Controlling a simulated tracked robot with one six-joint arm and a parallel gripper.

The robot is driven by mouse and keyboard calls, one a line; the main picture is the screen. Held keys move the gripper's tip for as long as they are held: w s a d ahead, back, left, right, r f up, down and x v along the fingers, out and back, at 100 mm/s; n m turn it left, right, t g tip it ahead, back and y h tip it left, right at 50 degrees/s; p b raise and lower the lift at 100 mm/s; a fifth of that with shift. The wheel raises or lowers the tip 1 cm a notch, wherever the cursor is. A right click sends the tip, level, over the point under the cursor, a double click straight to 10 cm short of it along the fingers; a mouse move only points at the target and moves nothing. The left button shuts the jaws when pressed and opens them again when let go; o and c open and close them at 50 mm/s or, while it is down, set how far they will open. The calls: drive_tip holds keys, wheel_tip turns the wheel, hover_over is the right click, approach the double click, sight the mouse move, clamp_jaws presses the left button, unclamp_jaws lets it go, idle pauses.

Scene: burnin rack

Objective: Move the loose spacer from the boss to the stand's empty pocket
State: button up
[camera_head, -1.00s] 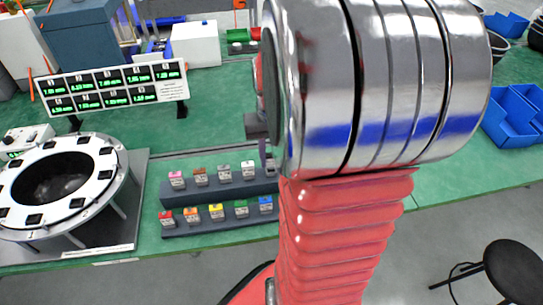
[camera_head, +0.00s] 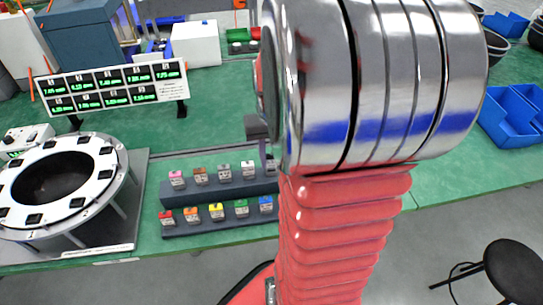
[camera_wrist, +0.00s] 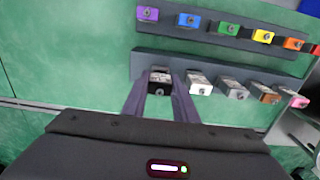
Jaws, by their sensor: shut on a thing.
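The stand (camera_head: 185,194) is a dark two-step rack with coloured spacers in its pockets. My gripper (camera_wrist: 160,88) is shut on a black-topped spacer (camera_wrist: 159,78) at the end of the stand's upper row, beside the white spacer (camera_wrist: 198,84). The held spacer is at or just above the end pocket; I cannot tell whether it is fully seated. In the head view my gripper (camera_head: 267,157) shows only partly at the right end of that row, behind my arm. The pocket under the spacer is hidden. I cannot make out the boss.
A white ring fixture (camera_head: 101,167) stands on a metal plate left of the stand. A readout panel (camera_head: 113,87) stands behind it. Blue bins (camera_head: 511,119) are at the right and a dark stool (camera_head: 515,268) is on the floor. Green bench (camera_head: 215,120) behind the stand is clear.

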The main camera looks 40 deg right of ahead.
drive_tip(key=shift+f, duration=0.9)
drive_tip(key=o, duration=1.2)
wheel_tip(320, 180, up, 14)
drive_tip(key=shift+f, duration=0.15)
idle(0.9)
